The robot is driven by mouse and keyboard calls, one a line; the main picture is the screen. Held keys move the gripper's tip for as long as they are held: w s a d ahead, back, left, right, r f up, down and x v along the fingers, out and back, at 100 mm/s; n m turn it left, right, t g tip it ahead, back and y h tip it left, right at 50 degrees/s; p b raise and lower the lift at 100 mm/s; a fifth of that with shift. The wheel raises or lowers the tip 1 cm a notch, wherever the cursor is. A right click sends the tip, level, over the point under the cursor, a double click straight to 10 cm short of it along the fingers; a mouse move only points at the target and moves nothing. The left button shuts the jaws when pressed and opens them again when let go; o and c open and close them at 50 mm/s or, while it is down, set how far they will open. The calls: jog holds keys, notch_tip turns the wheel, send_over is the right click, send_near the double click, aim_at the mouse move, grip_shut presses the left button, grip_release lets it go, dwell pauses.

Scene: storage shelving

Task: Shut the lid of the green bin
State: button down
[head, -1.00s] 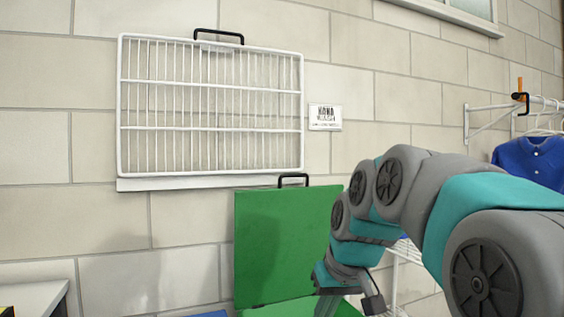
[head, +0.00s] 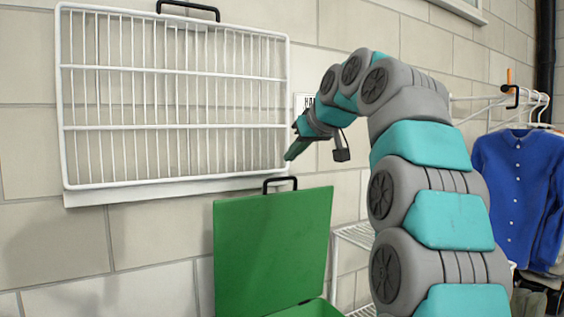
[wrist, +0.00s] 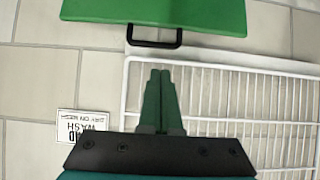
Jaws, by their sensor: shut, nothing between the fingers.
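The green bin (head: 300,311) stands low in the head view, its lower part cut off by the frame edge. Its green lid (head: 272,250) is raised upright against the wall, with a black handle (head: 280,184) on its top edge. The lid (wrist: 160,15) and handle (wrist: 154,40) also show at the top of the wrist view. My gripper (head: 290,157) is above and slightly right of the handle, apart from it. In the wrist view my gripper's (wrist: 160,73) fingers are together and empty, pointing toward the handle.
A white wire rack panel (head: 175,100) with a black handle is on the brick wall, left of my gripper. A white wire shelf (head: 350,238) stands right of the lid. A blue shirt (head: 517,180) hangs from a rail at right. A sign (wrist: 82,126) is on the wall.

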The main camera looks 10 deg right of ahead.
jog(key=x, duration=0.9)
jog(key=shift+w+a+f+p, duration=0.1)
jog(key=shift+w+f+p, duration=0.1)
jog(key=shift+p, duration=0.15)
jog(key=shift+s+f, duration=0.1)
